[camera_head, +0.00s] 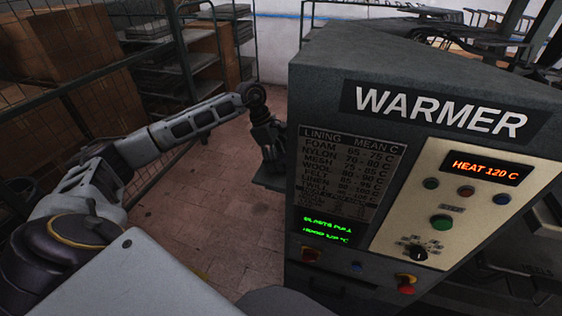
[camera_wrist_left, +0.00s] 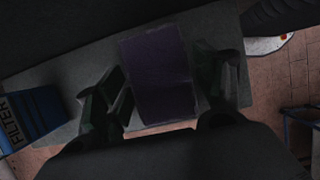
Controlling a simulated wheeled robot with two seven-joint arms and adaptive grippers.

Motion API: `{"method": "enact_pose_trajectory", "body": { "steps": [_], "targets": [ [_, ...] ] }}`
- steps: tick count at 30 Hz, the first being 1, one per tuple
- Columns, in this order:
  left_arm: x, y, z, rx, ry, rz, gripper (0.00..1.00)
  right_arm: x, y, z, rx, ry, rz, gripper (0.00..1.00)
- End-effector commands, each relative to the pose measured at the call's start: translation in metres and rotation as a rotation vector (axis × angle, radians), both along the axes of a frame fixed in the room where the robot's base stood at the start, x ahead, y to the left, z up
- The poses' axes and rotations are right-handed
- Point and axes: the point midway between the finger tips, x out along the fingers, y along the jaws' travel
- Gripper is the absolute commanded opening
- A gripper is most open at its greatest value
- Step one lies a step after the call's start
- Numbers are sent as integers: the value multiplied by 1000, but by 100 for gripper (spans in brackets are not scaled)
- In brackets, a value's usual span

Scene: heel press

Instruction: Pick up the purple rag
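The purple rag (camera_wrist_left: 160,70) shows in the left wrist view as a dark, folded, roughly rectangular piece on a grey shelf (camera_wrist_left: 75,75). My left gripper (camera_wrist_left: 163,95) is open, with one finger on each side of the rag and its fingers apart. I cannot tell how far above the rag the fingertips are. In the head view my left gripper (camera_head: 270,158) reaches down beside the warmer machine's left side; the rag is hidden there. My right gripper is not in view.
A blue box marked FILTER (camera_wrist_left: 30,118) lies left of the rag in the wrist view. The warmer machine (camera_head: 400,70) fills the right of the head view. Wire racks with cardboard boxes (camera_head: 72,50) stand at the left. Tiled floor (camera_head: 215,220) is open between them.

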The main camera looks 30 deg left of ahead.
Motion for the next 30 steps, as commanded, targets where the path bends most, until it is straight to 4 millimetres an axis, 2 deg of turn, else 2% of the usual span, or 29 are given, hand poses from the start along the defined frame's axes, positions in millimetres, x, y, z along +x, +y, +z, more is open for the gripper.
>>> {"method": "enact_pose_trajectory", "body": {
  "steps": [1, 6, 17, 27, 30],
  "targets": [
    [0, 0, 0, 0, 0, 0, 57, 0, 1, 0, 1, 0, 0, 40],
    [0, 0, -1, 1, 1, 0, 38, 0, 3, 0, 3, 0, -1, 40],
    [-1, 0, -2, 1, 4, 0, 38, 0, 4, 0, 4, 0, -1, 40],
    [-1, 0, 4, 1, 3, -1, 38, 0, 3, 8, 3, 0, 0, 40],
    [-1, 3, 7, 2, 1, 0, 38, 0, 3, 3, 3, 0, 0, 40]
  ]
}}
